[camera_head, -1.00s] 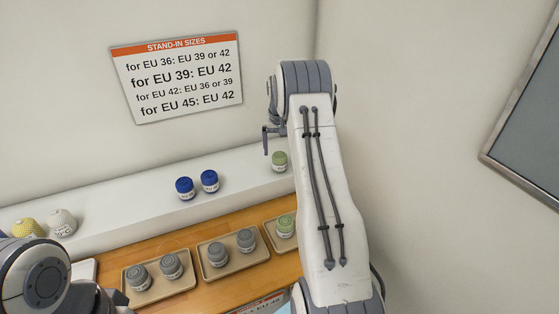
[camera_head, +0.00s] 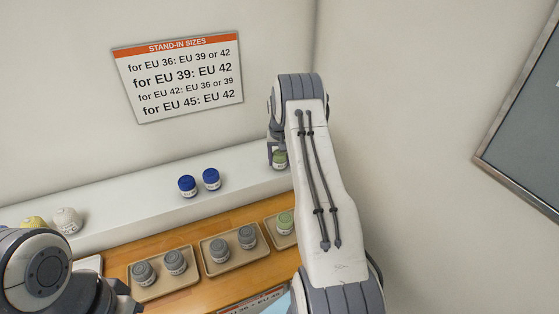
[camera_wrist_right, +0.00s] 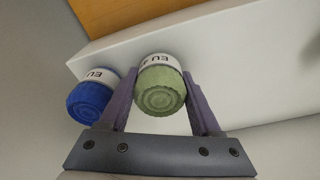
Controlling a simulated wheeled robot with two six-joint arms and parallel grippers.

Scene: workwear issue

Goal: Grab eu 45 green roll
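A green roll (camera_head: 280,159) with a white label stands on the white ledge (camera_head: 130,202), partly hidden behind my right arm. My right gripper (camera_head: 274,154) is down at this roll. In the right wrist view, the fingers (camera_wrist_right: 160,80) are on either side of the green roll (camera_wrist_right: 161,98), open, with a slim gap at the left finger. The label shows "EU", but its number is not readable. A second green roll (camera_head: 286,222) sits in the right tray (camera_head: 275,241). My left arm shows at the lower left; its fingers cannot be made out.
Two blue rolls (camera_head: 199,182) stand left on the ledge; one blue roll (camera_wrist_right: 90,97) is close beside the left finger in the wrist view. Grey rolls (camera_head: 234,244) sit in two trays on the wooden surface. Yellow (camera_head: 33,222) and white (camera_head: 67,220) rolls are far left. A sizes sign (camera_head: 178,77) hangs behind.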

